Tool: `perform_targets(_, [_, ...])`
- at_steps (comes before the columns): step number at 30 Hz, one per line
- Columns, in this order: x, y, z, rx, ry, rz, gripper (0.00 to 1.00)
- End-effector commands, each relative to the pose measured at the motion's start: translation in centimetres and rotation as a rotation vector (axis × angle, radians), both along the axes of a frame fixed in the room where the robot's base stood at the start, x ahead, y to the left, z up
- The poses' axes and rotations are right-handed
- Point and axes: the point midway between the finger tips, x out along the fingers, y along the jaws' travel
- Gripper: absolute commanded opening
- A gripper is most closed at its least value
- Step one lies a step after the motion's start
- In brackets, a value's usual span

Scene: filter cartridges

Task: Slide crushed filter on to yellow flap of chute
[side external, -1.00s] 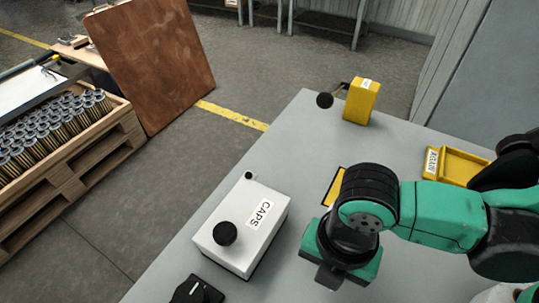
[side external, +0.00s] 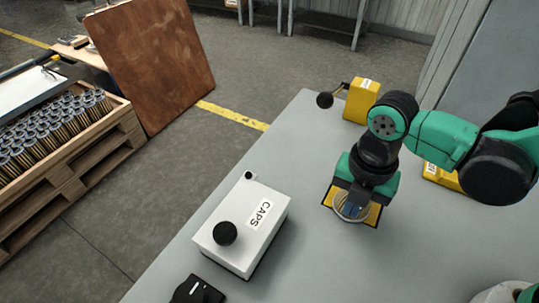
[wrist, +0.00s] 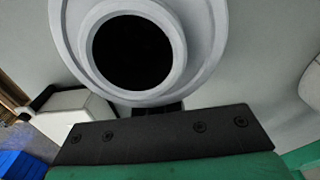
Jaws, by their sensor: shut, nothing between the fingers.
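A pale round filter (side external: 341,211) is at the black-edged yellow flap (side external: 374,216) on the grey table in the side view. In the wrist view the filter (wrist: 178,75) fills the top middle as a white ring around a dark hole. Whether it is crushed does not show. My gripper (side external: 356,209) points down over the flap, right at the filter. Its fingers are shut with nothing between them. The fingertips are mostly hidden, so I cannot tell whether they touch the filter.
A white CAPS box (side external: 252,240) with a black knob stands left of my gripper. Behind are a yellow box (side external: 361,101) and a black ball lever (side external: 325,100). A yellow tray (side external: 440,177) is partly behind my arm. Bare table lies between the CAPS box and the flap.

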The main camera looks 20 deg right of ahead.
Motion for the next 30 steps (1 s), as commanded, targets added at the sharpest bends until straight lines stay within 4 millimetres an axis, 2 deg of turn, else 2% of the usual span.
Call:
perform_targets(3, [1.5,-1.4,0.0,0.000,0.000,-0.005,0.00])
perform_targets(6, [1.9,-1.9,0.0,0.000,0.000,-0.001,0.00])
perform_targets(17, [1.9,-1.9,0.0,0.000,0.000,0.001,0.00])
perform_targets(22, [1.0,-0.9,0.0,0.000,0.000,0.006,0.00])
perform_targets(26, [-1.0,0.9,0.0,0.000,0.000,0.012,0.00])
perform_targets(30, [-1.0,0.9,2.4,0.000,0.000,0.001,0.00])
